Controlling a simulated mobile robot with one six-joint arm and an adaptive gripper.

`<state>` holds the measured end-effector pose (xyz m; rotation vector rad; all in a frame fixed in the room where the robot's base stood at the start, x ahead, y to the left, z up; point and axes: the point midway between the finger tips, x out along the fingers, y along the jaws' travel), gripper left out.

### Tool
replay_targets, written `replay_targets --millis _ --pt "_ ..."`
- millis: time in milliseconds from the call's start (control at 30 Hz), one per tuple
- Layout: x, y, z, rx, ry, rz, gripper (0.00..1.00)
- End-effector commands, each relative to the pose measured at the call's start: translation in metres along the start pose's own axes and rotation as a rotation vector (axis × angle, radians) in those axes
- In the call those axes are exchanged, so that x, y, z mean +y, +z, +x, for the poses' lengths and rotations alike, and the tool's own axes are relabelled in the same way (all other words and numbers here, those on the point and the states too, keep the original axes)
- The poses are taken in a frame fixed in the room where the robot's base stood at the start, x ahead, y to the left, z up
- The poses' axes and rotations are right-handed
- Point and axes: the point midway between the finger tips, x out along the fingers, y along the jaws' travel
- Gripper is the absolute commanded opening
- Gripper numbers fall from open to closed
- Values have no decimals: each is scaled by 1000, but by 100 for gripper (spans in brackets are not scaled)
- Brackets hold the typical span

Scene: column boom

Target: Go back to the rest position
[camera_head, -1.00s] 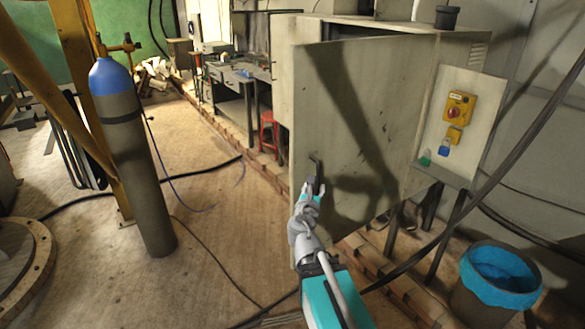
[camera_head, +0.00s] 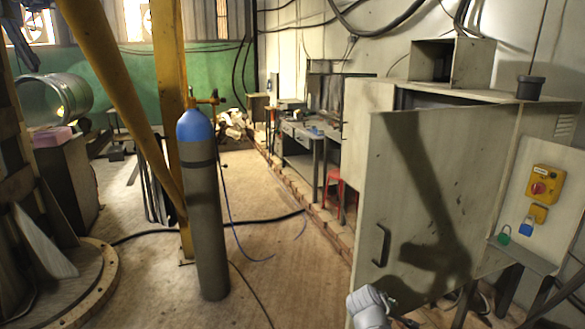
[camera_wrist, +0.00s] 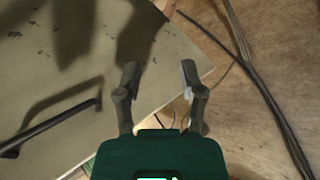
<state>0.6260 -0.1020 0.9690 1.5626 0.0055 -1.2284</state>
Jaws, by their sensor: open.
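My gripper (camera_wrist: 159,80) is open in the wrist view, with nothing between its two dark fingers. The grey cabinet door (camera_wrist: 200,70) lies behind the fingers in that view, and its dark handle (camera_wrist: 55,124) is to the left, apart from them. In the head view the cabinet door (camera_head: 400,190) stands swung open, with the handle (camera_head: 381,246) near its left edge. Part of my arm shows at the bottom, in front of the door; the fingers are not visible there.
A gas cylinder with a blue top (camera_head: 204,200) stands on the floor to the left, by a yellow post (camera_head: 170,60). A yellow switch box (camera_head: 543,185) with padlocks is at the right. Dark cables (camera_wrist: 275,110) cross the floor. Floor between cylinder and door is mostly clear.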

Motion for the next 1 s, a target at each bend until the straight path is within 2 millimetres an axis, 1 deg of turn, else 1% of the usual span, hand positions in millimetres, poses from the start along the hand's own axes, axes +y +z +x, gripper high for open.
replay_targets --millis 33,167,300,400,500,600,700,1000 --pt "-12 0 -1 0 -69 87 51" --pt "-47 -3 -7 -19 -261 311 51" --pt "-82 -8 -21 -67 -467 526 51" --pt "-102 -13 -34 -111 -600 648 51" --pt "-117 -17 -46 -156 -704 735 51" --pt "-126 -19 -55 -190 -773 789 51" --pt "-130 -20 -59 -208 -807 815 51" --pt "-131 -21 -60 -213 -816 822 51"
